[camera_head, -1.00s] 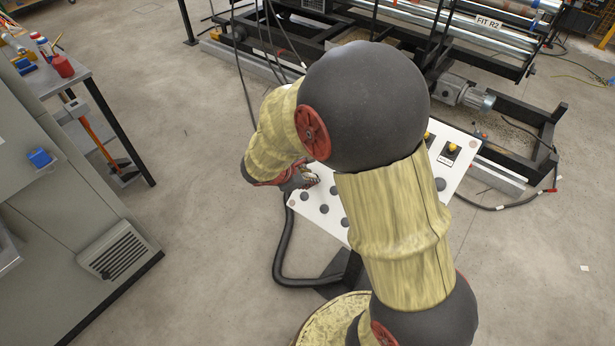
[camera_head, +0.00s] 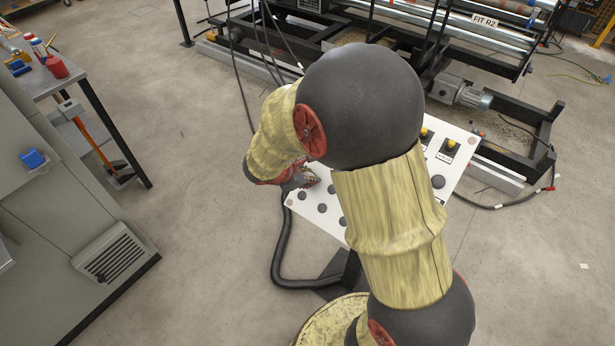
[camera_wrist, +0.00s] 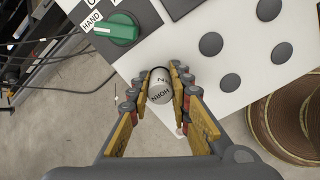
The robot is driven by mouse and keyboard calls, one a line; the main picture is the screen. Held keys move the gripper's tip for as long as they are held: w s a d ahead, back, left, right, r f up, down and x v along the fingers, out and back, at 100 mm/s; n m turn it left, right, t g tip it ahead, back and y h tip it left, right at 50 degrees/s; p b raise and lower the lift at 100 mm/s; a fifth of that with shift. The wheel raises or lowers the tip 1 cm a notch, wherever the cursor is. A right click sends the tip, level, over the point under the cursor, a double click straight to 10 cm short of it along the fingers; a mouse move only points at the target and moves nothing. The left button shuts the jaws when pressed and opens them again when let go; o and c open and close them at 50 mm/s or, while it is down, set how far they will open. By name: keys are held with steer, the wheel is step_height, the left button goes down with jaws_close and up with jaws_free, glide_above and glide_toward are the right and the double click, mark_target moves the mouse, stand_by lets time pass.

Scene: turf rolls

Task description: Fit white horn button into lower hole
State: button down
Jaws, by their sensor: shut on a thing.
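The white horn button (camera_wrist: 160,87) is a white cylinder whose end is marked "HORN 2" in the wrist view. My gripper (camera_wrist: 161,82) is shut on it, with a yellow-padded finger on each side. The button is over the left part of the white control panel (camera_wrist: 185,50). A dark rim shows at its upper left; I cannot tell whether it is in a hole or above the panel. The lower hole cannot be made out, probably hidden behind the button. In the head view my gripper (camera_head: 304,178) is at the panel's left end, partly hidden by my arm.
The panel carries several dark round spots (camera_wrist: 211,44) and a green selector knob (camera_wrist: 117,30) near a "HAND" label. Yellow buttons (camera_head: 449,143) are at its right end. A thick black cable (camera_head: 279,260) hangs below. A grey cabinet (camera_head: 60,215) stands left, with clear floor between.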

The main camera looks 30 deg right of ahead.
steer(key=c, duration=1.6)
jaws_free()
steer(key=shift+o, duration=0.2)
steer(key=v, duration=1.2)
